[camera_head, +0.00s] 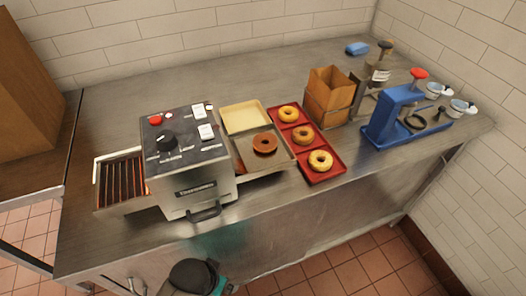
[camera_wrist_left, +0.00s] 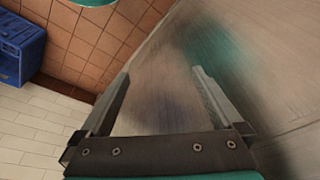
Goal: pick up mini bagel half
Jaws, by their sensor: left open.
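Three bagel pieces sit in the compartments of a red tray (camera_head: 334,168): one at the back (camera_head: 289,114), one in the middle (camera_head: 303,136) and one at the front (camera_head: 320,160). A browner bagel piece (camera_head: 265,144) lies on the metal tray to the right of the toaster. I cannot tell which of these are mini halves. My left gripper (camera_wrist_left: 161,72) is open and empty in the left wrist view, facing blurred steel. Part of my left arm shows at the bottom of the head view, well in front of the bagels. My right gripper is not in view.
A conveyor toaster (camera_head: 185,160) with a glowing rack stands left of the bagels. A cream tray (camera_head: 244,117), a cardboard box (camera_head: 328,94) and a blue press (camera_head: 395,115) are also on the steel table (camera_head: 270,215). A blue crate (camera_wrist_left: 20,48) is on the floor.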

